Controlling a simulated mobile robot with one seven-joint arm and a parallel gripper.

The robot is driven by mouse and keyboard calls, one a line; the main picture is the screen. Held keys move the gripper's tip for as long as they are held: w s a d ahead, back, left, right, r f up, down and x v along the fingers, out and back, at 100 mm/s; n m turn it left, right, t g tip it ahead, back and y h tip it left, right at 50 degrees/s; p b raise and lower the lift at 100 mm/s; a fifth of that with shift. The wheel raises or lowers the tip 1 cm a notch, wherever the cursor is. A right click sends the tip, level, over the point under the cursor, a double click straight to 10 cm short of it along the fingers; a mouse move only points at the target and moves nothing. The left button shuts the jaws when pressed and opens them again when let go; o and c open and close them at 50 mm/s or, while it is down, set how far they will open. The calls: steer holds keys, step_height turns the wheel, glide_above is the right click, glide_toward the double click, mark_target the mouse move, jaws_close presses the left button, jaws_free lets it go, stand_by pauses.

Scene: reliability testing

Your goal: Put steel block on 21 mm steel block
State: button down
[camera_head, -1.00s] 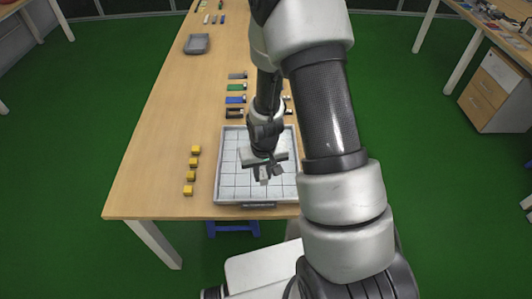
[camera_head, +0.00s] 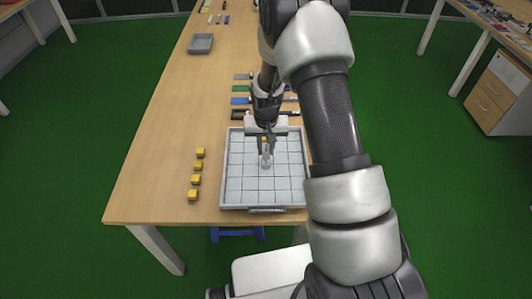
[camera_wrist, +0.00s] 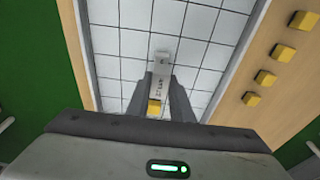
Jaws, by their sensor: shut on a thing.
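My gripper (camera_head: 266,152) points down over the white gridded tray (camera_head: 240,185). Its fingers are shut on a slim grey steel block (camera_wrist: 161,64), which shows between the fingertips (camera_wrist: 160,92) in the wrist view. Dark marks run along the block's face, too small to read. A small yellow piece (camera_wrist: 154,106) sits between the fingers at the block's near end, and I cannot tell whether it is part of the block. It also shows in the head view (camera_head: 264,140). I cannot make out a separate 21 mm steel block, nor whether the held block touches the tray.
Several yellow cubes (camera_head: 197,179) stand in a row on the table left of the tray. Coloured flat pieces (camera_head: 241,88) lie behind the tray, partly hidden by my arm. A grey bin (camera_head: 201,43) stands farther back. The tray's front squares are clear.

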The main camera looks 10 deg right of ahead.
steer(key=shift+f, duration=1.25)
steer(key=shift+f, duration=0.2)
steer(key=c, duration=1.6)
jaws_free()
steer(key=shift+o, duration=0.2)
steer(key=shift+r, duration=0.1)
